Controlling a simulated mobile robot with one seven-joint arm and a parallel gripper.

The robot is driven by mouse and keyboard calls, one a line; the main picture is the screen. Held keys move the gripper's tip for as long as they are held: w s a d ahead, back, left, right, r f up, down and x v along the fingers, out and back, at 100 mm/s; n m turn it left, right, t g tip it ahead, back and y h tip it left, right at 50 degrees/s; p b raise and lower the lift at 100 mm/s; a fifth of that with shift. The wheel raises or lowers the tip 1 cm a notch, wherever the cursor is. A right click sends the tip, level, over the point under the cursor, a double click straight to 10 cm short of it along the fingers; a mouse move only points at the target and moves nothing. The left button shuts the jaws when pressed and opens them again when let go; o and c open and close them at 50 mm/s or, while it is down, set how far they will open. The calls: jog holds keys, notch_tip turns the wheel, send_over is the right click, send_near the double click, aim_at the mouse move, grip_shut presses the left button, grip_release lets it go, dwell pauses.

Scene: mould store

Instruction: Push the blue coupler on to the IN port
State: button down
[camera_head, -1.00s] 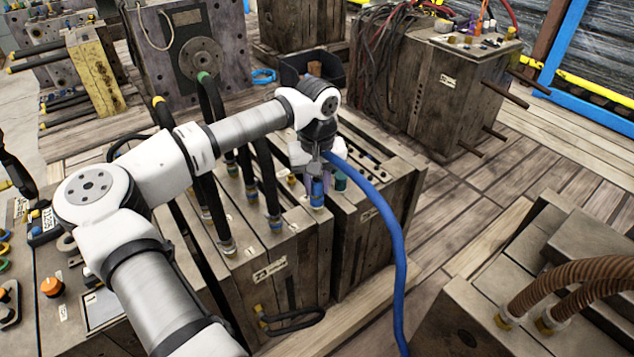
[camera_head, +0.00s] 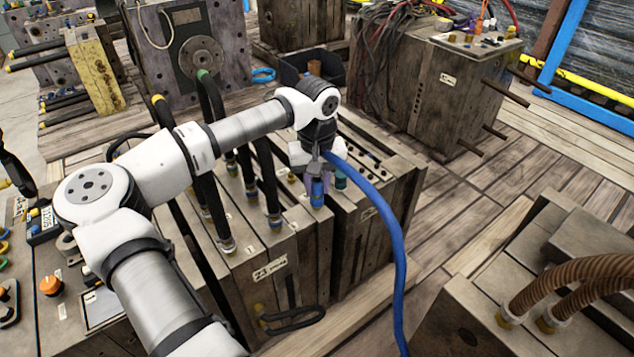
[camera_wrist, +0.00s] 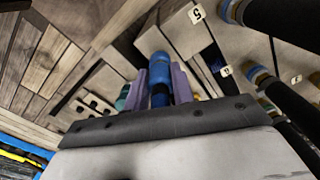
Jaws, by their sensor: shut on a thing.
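My gripper (camera_head: 317,183) points down over the top of the wooden-looking mould block (camera_head: 310,245). Its purple fingers are shut on the blue coupler (camera_head: 317,192), which hangs on a blue hose (camera_head: 388,205). In the wrist view the blue coupler (camera_wrist: 159,72) sits between the two purple fingers, its end toward the block's top. The coupler's lower end is at the block's top near its right edge. The IN port itself is hidden under the coupler, and I cannot tell whether the two are fully joined.
A teal fitting (camera_head: 340,180) stands close to the right of the coupler. Black hoses (camera_head: 268,180) with blue-collared ends stand on the block to the left. Another block with brown hoses (camera_head: 560,285) is at the lower right. The plank floor (camera_head: 480,210) between is clear.

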jog(key=c, duration=1.1)
grip_release()
notch_tip(320, 180, up, 14)
jog(key=p, duration=0.1)
jog(key=shift+f+p, duration=0.15)
jog(key=shift+p, duration=0.15)
jog(key=shift+d, duration=0.1)
